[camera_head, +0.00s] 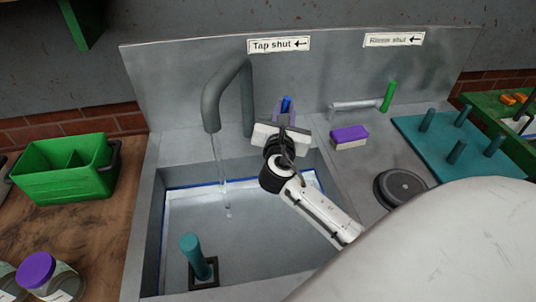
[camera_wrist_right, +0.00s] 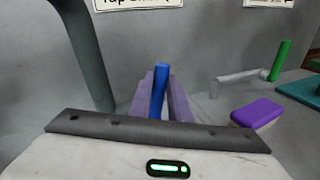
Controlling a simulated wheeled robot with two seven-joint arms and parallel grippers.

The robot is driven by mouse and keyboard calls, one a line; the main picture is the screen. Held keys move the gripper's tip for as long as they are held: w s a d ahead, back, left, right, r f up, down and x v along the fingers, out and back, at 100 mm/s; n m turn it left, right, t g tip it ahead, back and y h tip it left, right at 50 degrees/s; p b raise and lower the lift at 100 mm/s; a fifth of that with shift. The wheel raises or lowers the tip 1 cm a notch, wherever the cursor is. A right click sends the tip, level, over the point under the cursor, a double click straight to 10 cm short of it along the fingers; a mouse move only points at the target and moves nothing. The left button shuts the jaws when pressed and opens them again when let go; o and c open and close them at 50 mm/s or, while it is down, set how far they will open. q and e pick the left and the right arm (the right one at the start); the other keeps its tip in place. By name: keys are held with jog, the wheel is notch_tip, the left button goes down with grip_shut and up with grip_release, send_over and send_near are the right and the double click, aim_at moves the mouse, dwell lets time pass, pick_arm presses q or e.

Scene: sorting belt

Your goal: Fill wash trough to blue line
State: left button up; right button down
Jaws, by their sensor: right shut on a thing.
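My right gripper (camera_head: 285,108) is shut on the blue tap lever (camera_wrist_right: 158,92), its purple-grey fingers on either side of it. The grey spout (camera_head: 228,90) arches over the left part of the wash trough (camera_head: 150,235). A thin stream of water (camera_head: 222,180) falls from it into the trough. A blue line (camera_head: 198,185) runs along the inner walls. The water surface looks a little below that line; the exact gap is hard to tell. A teal-handled plug (camera_head: 194,255) stands upright on a dark square base in the trough. My left gripper is out of view.
A "Tap shut" sign (camera_head: 279,44) has a left-pointing arrow. Right of the trough are a purple-topped sponge (camera_head: 349,136), a green-ended rinse lever (camera_head: 388,95), a dark round disc (camera_head: 400,187) and a teal peg board (camera_head: 425,145). A green caddy (camera_head: 62,185) stands left.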

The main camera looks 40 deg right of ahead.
jog(key=shift+a+f, duration=0.15)
jog(key=shift+w+a+n+t+h, duration=0.15)
jog(key=shift+w+a+n, duration=0.15)
jog(key=shift+n, duration=0.4)
jog(key=shift+w+a+n+t+h, duration=0.15)
jog(key=shift+a+n, duration=0.25)
jog(key=shift+n, duration=0.3)
jog(key=c, duration=1.4)
grip_release()
jog(key=shift+o, duration=0.2)
jog(key=v, duration=0.8)
